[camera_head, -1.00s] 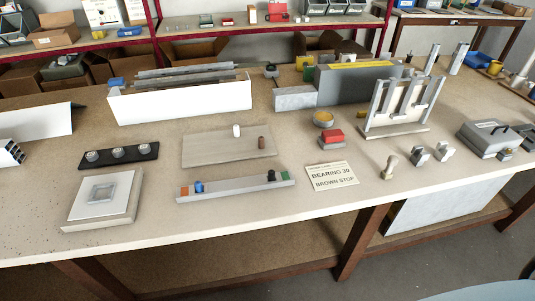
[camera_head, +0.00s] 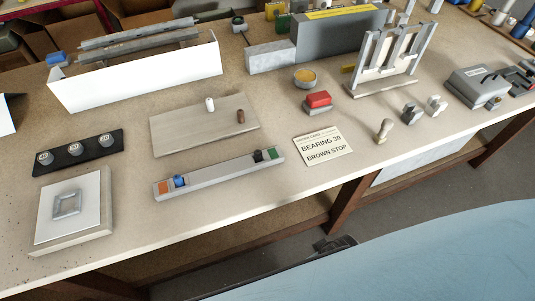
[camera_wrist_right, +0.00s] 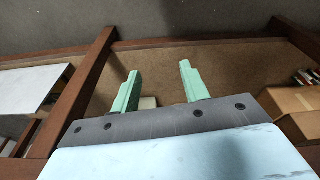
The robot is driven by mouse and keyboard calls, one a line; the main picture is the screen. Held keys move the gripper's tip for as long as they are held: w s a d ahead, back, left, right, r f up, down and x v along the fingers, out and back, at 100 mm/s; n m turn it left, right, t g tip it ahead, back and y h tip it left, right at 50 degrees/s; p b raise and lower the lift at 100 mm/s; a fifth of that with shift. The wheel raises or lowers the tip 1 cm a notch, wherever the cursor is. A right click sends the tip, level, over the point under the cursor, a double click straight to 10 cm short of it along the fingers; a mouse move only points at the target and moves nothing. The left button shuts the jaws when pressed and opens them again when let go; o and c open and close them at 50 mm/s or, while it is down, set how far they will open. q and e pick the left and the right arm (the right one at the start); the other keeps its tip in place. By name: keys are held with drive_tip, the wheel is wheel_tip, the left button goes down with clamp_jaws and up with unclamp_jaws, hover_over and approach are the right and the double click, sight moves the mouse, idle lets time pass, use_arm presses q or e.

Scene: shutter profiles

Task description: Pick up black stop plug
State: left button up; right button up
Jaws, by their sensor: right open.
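A small black piece (camera_head: 258,156), which looks like the black stop plug, stands near the right end of a grey rail (camera_head: 215,174), beside a green patch. A small blue piece (camera_head: 180,181) stands near the rail's left end, beside an orange patch. My right gripper shows in the right wrist view (camera_wrist_right: 158,82) with its two green fingers apart and nothing between them. It points at the floor and lower shelf, away from the plug. My light blue arm part covers the lower right of the head view. My left gripper is not in view.
A board (camera_head: 190,138) holds a white plug (camera_head: 210,104) and a brown plug (camera_head: 241,116). A card (camera_head: 323,145) reads "BEARING 30, BROWN STOP". A black strip with bearings (camera_head: 77,151) and a white block (camera_head: 70,225) are at left. The table's front edge is mostly clear.

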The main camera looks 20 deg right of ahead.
drive_tip(key=w+r+t, duration=0.1)
drive_tip(key=w+r, duration=0.1)
drive_tip(key=r, duration=0.7)
drive_tip(key=w+r+t, duration=0.1)
drive_tip(key=w+r, duration=0.2)
drive_tip(key=r, duration=0.6)
drive_tip(key=n+t+y, duration=0.5)
drive_tip(key=t+y, duration=0.1)
drive_tip(key=y, duration=0.1)
approach(261, 153)
drive_tip(key=x, duration=1.1)
drive_tip(key=shift+a, duration=0.1)
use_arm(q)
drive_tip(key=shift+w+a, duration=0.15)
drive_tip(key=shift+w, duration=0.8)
use_arm(e)
drive_tip(key=shift+c, duration=0.5)
clamp_jaws()
